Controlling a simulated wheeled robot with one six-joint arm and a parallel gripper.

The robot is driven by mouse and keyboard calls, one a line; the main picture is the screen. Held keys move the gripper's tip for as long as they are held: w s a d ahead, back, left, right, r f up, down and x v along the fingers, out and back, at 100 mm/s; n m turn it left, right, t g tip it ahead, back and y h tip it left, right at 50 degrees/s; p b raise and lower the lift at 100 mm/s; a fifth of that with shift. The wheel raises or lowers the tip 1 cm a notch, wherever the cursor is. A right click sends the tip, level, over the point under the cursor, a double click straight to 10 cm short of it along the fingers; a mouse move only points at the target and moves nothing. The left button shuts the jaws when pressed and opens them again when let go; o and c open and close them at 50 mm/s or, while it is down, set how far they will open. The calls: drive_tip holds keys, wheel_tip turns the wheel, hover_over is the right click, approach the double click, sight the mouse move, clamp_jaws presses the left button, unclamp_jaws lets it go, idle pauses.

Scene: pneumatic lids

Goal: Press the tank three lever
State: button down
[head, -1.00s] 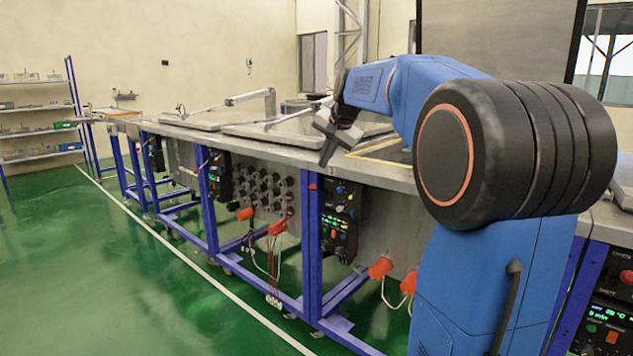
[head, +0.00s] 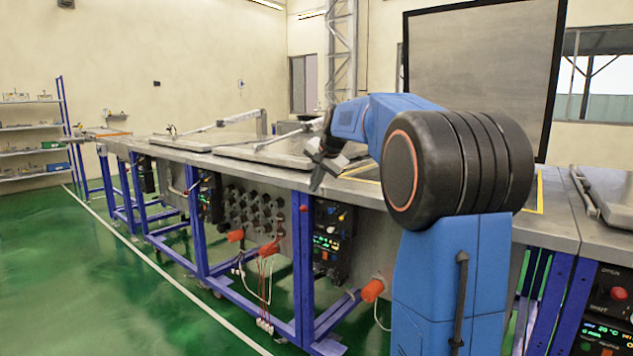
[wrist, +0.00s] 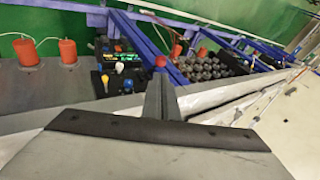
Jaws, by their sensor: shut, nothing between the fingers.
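My gripper (head: 318,176) is shut and empty, pointing down at the front edge of the metal bench. A control box (head: 328,243) with small coloured knobs or levers and green displays hangs below that edge, just under my gripper. In the wrist view the box (wrist: 120,62) shows white, blue and yellow knobs, left of my shut fingers (wrist: 158,88); the fingers look apart from it. A similar box (head: 606,305) stands at the right edge, and another (head: 208,197) is farther left. I cannot read which box or lever belongs to tank three.
The long bench (head: 560,232) has flat lids with lever arms on top. Blue legs (head: 303,270) stand under it, with orange-red plugs (head: 372,290) and cables jutting out. Shelves (head: 30,135) stand at far left. The green floor in front is clear.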

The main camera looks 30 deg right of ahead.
sight(305, 207)
drive_tip(key=x, duration=0.9)
drive_tip(key=shift+w+f, duration=0.1)
drive_tip(key=shift+f, duration=0.15)
drive_tip(key=shift+a+f, duration=0.1)
